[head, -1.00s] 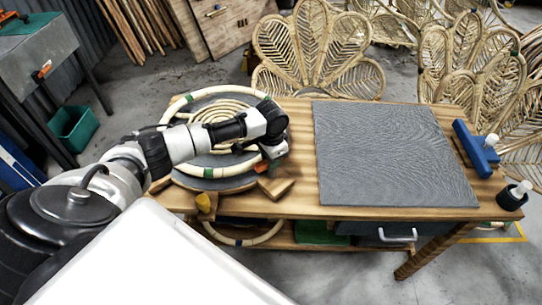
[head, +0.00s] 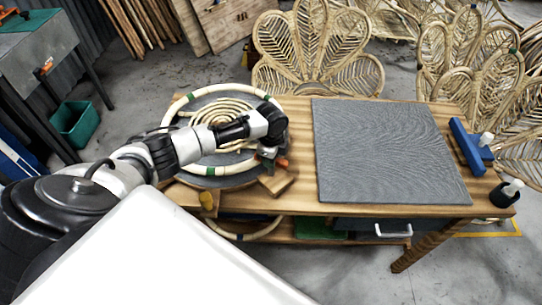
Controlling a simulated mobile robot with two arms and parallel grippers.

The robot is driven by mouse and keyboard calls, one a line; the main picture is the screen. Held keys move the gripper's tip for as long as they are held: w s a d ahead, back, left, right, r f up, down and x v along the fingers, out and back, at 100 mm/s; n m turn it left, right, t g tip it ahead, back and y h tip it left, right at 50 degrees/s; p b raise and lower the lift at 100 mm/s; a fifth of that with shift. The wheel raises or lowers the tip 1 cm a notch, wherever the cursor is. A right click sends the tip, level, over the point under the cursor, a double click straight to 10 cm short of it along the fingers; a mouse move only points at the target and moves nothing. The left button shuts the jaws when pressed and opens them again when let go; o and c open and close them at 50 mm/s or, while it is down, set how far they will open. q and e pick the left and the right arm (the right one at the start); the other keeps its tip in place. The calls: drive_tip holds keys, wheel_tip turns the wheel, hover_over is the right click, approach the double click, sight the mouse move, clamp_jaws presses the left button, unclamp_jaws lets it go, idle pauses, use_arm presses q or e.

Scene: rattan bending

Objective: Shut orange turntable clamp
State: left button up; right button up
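The round grey turntable (head: 181,114) lies on the left of the wooden table, with a rattan spiral (head: 204,113) and a pale rattan ring (head: 228,169) on it. A small orange part, seemingly the clamp (head: 282,163), shows at the turntable's front right edge, beside a wooden block (head: 277,183). My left gripper (head: 268,163) reaches down at this spot, right beside or touching the orange part. Its fingers are small and dark and partly hidden by my wrist, so their opening is unclear. My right gripper is out of view.
A grey mat (head: 385,150) covers the table's right half and is bare. Rattan chair backs (head: 315,50) stand behind.

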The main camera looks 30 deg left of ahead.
use_arm(q)
drive_tip(key=m, duration=0.5)
idle(0.6)
drive_tip(key=o, duration=0.9)
drive_tip(key=shift+r, duration=0.1)
wheel_tip(320, 180, up, 11)
drive_tip(key=shift+f+b, duration=0.15)
drive_tip(key=shift+b, duration=0.6)
